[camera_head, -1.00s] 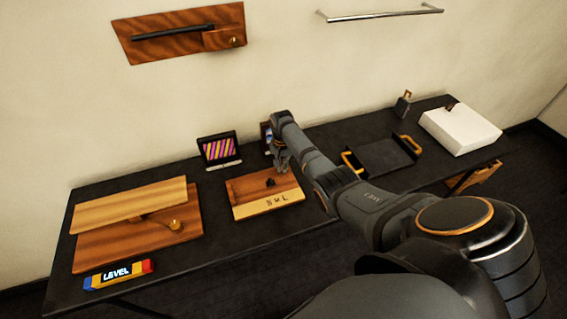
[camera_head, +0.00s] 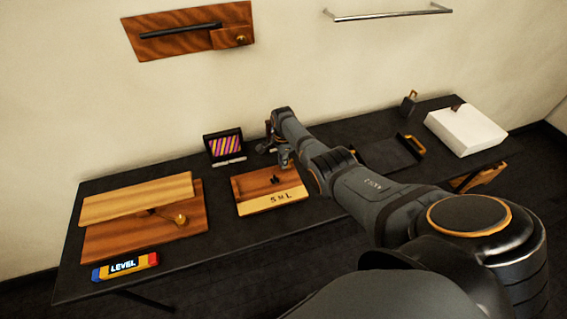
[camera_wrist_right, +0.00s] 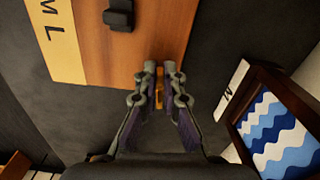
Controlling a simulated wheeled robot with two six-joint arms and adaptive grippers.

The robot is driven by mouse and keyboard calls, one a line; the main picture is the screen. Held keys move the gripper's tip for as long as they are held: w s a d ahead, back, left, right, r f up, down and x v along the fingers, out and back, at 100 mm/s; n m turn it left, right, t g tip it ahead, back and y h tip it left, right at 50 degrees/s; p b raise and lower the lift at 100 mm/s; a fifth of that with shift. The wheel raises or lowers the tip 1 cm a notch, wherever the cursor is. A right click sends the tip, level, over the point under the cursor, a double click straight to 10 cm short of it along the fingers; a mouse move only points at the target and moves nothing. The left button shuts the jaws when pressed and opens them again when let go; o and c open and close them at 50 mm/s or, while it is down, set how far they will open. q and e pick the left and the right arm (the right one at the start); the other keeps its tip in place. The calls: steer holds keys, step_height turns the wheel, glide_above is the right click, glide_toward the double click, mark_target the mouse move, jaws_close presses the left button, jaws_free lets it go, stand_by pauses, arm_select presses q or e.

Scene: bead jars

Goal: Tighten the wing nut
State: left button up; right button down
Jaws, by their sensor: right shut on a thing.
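A wooden board marked S M L (camera_head: 248,190) lies on the dark table, and its edge fills the top of the right wrist view (camera_wrist_right: 165,35). A small dark block (camera_head: 276,180) stands on it, also in the wrist view (camera_wrist_right: 118,15). My right gripper (camera_head: 286,162) is at the board's right edge. In the wrist view my right gripper (camera_wrist_right: 158,78) is shut on a small gold-coloured piece (camera_wrist_right: 158,88), which seems to be the wing nut. The fingers hide most of it, so I cannot tell its angle. My left gripper is out of view.
A framed striped picture (camera_head: 225,145) stands behind the board. A blue-wave frame (camera_wrist_right: 280,135) is close to the right gripper. A wooden stand with a brass knob (camera_head: 180,219) and a level (camera_head: 124,265) are at left. A black tray (camera_head: 400,153) and white box (camera_head: 466,130) are at right.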

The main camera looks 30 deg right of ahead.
steer(key=shift+w+d+m, duration=0.1)
steer(key=shift+w+m, duration=0.1)
steer(key=shift+m, duration=0.5)
steer(key=c, duration=1.5)
jaws_free()
steer(key=shift+r, duration=0.1)
step_height(320, 180, up, 12)
steer(key=shift+f, duration=0.1)
